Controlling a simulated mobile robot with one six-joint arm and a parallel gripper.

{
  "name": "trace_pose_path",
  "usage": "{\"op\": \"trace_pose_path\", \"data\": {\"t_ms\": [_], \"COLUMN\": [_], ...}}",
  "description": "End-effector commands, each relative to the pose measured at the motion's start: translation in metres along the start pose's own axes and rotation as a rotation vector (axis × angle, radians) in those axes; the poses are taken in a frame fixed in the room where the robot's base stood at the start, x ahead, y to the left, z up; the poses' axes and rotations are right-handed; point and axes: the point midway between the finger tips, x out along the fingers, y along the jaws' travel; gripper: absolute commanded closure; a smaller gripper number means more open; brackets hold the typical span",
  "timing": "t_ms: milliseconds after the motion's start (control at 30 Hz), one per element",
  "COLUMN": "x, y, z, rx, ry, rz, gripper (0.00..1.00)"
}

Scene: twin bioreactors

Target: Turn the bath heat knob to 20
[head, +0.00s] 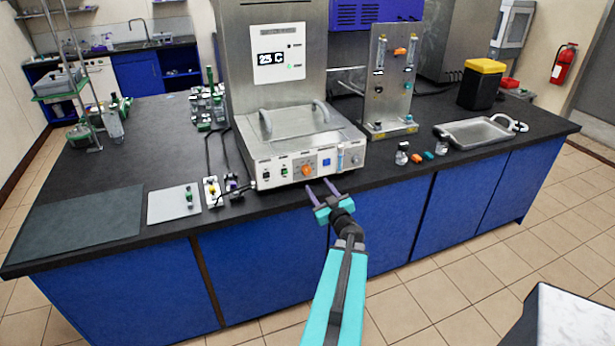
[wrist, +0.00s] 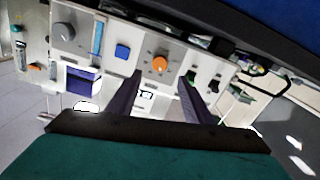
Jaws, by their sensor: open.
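The steel bath (head: 243,132) with a two-handled lid stands near the bench's front edge. Its front panel carries an orange knob (head: 306,169), between a green switch and a blue button; I cannot read its scale or setting. A grey knob sits farther right on the panel. My gripper (head: 323,188) is open and empty, just in front of and below the panel. In the wrist view, the picture is turned over and the orange knob (wrist: 160,64) shows just beyond and between the fingertips (wrist: 160,80), apart from them. The grey knob (wrist: 64,32) is at upper left.
A panel behind the bath shows what looks like 25 C (head: 271,58). Small clamp-like items and a grey plate (head: 174,204) lie left of the bath. A flowmeter stand (head: 390,85), small bottles and a metal tray (head: 478,131) are to its right. The bench's front left is mostly clear.

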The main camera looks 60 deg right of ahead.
Motion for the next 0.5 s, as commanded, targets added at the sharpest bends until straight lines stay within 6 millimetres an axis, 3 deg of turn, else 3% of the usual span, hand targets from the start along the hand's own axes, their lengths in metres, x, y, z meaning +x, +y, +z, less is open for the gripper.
{"op": "trace_pose_path", "data": {"t_ms": [500], "x": [0.050], "y": [0.001], "z": [-0.001], "rx": [0.000], "ry": [-0.001], "rz": [0.000], "gripper": [0.54]}}
